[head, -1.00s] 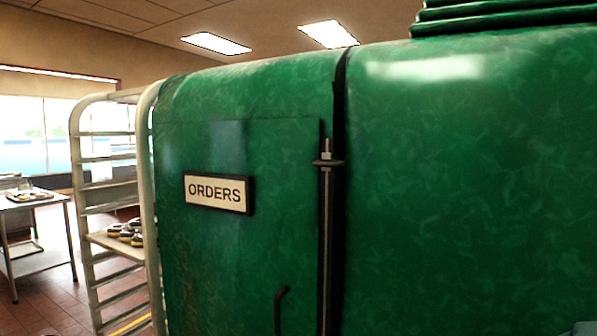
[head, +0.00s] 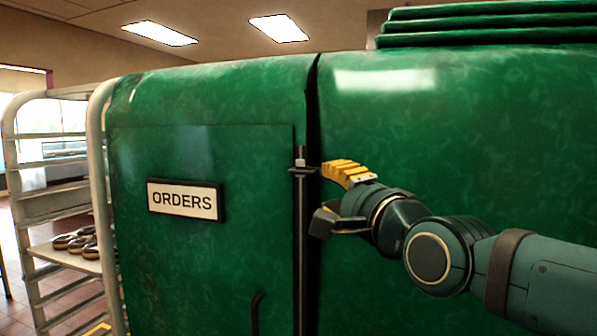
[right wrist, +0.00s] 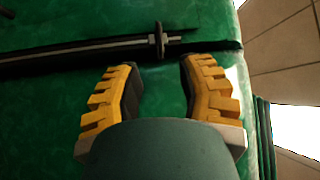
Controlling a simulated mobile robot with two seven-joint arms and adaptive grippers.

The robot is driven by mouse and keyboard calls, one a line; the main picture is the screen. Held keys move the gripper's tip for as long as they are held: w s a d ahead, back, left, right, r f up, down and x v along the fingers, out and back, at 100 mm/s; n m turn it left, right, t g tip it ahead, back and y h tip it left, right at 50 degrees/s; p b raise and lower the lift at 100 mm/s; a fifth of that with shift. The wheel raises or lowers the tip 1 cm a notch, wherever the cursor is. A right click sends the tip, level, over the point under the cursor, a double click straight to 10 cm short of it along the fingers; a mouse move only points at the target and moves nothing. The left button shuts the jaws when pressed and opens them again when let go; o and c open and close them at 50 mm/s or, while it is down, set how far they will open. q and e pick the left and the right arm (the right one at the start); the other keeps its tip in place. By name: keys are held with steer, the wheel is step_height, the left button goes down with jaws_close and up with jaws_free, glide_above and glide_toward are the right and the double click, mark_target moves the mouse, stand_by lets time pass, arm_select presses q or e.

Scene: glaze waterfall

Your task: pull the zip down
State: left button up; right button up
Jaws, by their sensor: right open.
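The zip is a dark vertical track (head: 300,245) with a pale centre line on the green cabinet, beside the dark seam. Its slider (head: 302,170) is a flat dark crosspiece near the top, with a small light metal pin above it. My right gripper (head: 326,197) is open just right of the slider, one yellow-padded finger above the other, apparently empty. In the right wrist view the slider (right wrist: 158,41) lies ahead of the gap between the open fingers (right wrist: 160,75), and the track (right wrist: 70,53) runs left. My left gripper is not in view.
The green cabinet (head: 450,130) fills the middle and right. Its door carries an ORDERS sign (head: 182,201) and a dark curved handle (head: 256,312). A pale rack (head: 97,180) holding doughnuts (head: 76,240) stands at the left. Ridged green slats (head: 480,28) top the cabinet.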

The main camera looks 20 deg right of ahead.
mark_target(302, 172)
steer(key=p+x, duration=0.2)
steer(key=x, duration=0.9)
steer(key=shift+a+p, duration=0.1)
steer(key=shift+p, duration=0.25)
steer(key=shift+c, duration=0.3)
jaws_close()
